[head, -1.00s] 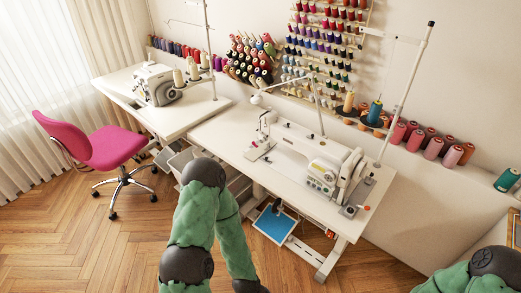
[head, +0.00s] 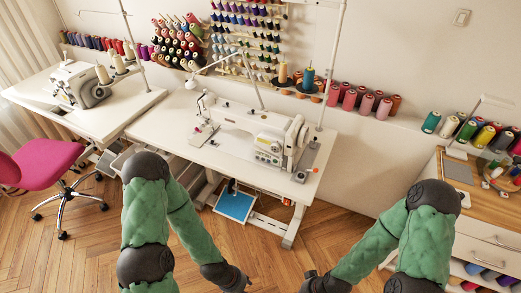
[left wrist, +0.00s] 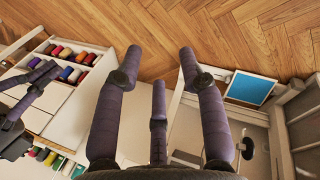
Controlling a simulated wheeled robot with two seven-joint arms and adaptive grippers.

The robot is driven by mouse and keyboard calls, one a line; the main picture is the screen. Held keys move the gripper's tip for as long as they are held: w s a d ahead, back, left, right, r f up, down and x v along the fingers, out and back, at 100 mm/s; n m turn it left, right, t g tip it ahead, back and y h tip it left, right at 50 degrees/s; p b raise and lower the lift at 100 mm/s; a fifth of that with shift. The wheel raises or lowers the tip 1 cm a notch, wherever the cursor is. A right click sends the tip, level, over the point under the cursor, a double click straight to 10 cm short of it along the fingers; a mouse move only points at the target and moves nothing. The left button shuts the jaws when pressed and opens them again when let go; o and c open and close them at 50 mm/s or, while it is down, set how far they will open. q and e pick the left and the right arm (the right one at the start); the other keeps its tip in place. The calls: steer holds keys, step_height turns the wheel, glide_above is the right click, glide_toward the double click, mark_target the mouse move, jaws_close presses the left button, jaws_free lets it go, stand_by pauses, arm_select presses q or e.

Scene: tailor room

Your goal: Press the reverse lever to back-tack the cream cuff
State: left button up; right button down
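A white sewing machine (head: 250,120) stands on the white sewing table (head: 165,127) in the middle of the head view. Its reverse lever is too small to make out. I cannot tell the cream cuff apart from the pale machine bed and tabletop. My left gripper (head: 240,281) is low in the head view, in front of the table and apart from it. In the left wrist view the left gripper (left wrist: 160,62) has its fingers spread, with nothing between them. My right gripper (head: 312,279) is low and apart from the table; its separated fingers show in the left wrist view (left wrist: 38,72).
A second sewing machine (head: 80,85) stands on a table at left, with a pink chair (head: 48,165) before it. A blue pedal plate (head: 235,206) is under the middle table. A wooden-topped cabinet (head: 480,195) stands at right. The floor in front is clear.

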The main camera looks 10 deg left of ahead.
arm_select(q)
steer(key=shift+w, duration=0.25)
steer(key=c, duration=0.6)
steer(key=w+r+t, duration=0.1)
steer(key=w, duration=0.4)
steer(key=w+a+r+m+t, duration=0.1)
steer(key=w+t, duration=0.1)
steer(key=w, duration=0.3)
steer(key=w+a+m+t+b, duration=0.1)
steer(key=w, duration=0.3)
steer(key=shift+w+r, duration=0.4)
jaws_close()
steer(key=w+a+r+m+t+b, duration=0.1)
steer(key=w+a+r+m+t, duration=0.2)
steer(key=w+r, duration=2.2)
steer(key=m+t, duration=0.3)
steer(key=t, duration=0.4)
steer(key=shift+w+t+b, duration=0.15)
steer(key=shift+t+b, duration=0.15)
steer(key=shift+b, duration=0.05)
